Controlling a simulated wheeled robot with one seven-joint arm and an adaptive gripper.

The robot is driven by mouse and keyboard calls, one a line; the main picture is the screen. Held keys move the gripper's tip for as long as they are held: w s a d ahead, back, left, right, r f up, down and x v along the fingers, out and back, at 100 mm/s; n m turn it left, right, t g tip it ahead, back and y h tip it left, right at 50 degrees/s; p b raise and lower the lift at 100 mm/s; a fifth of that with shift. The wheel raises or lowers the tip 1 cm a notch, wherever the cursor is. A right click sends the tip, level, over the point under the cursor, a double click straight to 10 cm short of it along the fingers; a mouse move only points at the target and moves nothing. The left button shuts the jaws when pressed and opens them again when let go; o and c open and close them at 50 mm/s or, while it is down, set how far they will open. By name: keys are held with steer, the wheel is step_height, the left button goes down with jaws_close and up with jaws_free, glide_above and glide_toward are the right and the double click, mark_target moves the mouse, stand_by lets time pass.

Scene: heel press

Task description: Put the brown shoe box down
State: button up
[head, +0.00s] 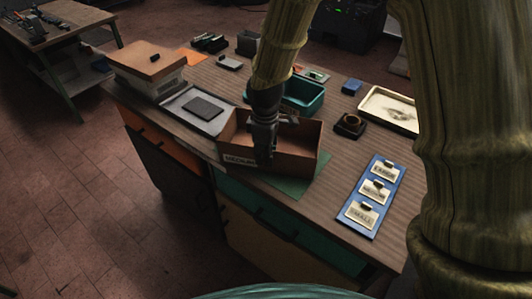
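The brown shoe box (292,158) is open at the top and has a label reading MEDIUM on its near side. It is over a green mat (290,188) near the table's front edge; I cannot tell whether its base touches the mat. My gripper (265,155) points down at the box's near wall. One dark finger shows in front of that wall, and the other finger is hidden behind it. The gripper appears shut on this wall.
A lidded box (150,62) and a grey tray (198,110) stand left. A teal bin (305,98) is behind the shoe box. A blue board (372,195) with size labels, a dark square holder (349,125) and a cream tray (390,108) are right.

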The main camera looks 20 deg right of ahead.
step_height(320, 180, up, 12)
steer(key=b, duration=0.2)
steer(key=shift+b, duration=0.4)
steer(key=shift+s, duration=0.1)
steer(key=shift+c, duration=0.4)
stand_by(1.0)
